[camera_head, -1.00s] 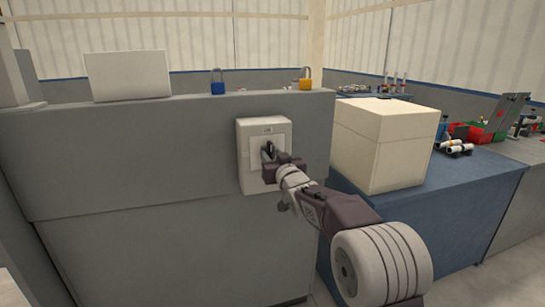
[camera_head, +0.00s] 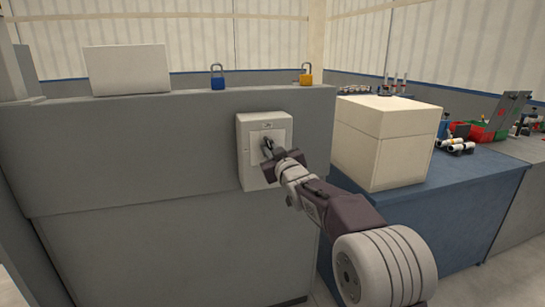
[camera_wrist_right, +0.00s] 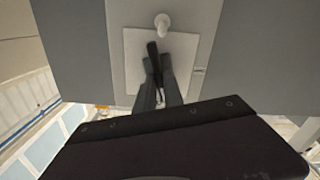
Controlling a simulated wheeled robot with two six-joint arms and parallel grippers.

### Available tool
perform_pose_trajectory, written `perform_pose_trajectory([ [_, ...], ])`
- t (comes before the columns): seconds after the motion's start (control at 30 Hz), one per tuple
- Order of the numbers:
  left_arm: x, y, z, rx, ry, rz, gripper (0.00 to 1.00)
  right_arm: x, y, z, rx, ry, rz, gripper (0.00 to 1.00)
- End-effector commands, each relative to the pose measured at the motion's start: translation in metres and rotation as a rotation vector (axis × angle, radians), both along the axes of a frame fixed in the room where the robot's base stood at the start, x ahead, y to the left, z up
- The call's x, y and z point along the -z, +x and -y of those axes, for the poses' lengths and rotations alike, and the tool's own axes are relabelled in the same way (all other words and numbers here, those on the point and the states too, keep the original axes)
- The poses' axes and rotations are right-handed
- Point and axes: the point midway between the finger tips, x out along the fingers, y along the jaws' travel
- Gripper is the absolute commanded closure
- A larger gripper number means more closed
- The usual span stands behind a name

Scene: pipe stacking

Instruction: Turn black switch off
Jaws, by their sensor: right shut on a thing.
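The black switch (camera_head: 267,147) is a small dark lever on a white switch box (camera_head: 251,170), fixed to the front of a grey cabinet. In the right wrist view the black switch (camera_wrist_right: 153,54) stands slightly slanted on the pale plate (camera_wrist_right: 180,51), just below a round white knob (camera_wrist_right: 162,24). My right gripper (camera_head: 274,157) is at the box, and in the wrist view its two fingers (camera_wrist_right: 159,72) close around the lower part of the lever. The fingers hide part of the lever. My left gripper is not in view.
A blue padlock (camera_head: 217,77) and a yellow padlock (camera_head: 305,75) stand on the cabinet's ledge, beside a blank white panel (camera_head: 128,70). A large cream box (camera_head: 388,145) sits on a blue table (camera_head: 440,200) close right of my right arm. Coloured bins (camera_head: 480,131) lie farther right.

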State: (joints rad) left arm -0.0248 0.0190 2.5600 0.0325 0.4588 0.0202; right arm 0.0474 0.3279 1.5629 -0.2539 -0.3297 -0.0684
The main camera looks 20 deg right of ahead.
Motion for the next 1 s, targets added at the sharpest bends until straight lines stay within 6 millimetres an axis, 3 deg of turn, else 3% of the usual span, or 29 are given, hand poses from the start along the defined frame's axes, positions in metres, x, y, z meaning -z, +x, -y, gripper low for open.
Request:
perform_pose_trajectory([
  [0.5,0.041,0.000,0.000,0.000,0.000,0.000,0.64,0.006,0.000,-0.004,0.000,-0.491,0.018,1.00],
  [1.0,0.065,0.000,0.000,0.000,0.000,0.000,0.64,0.008,0.000,-0.006,-0.001,-0.951,0.033,1.00],
])
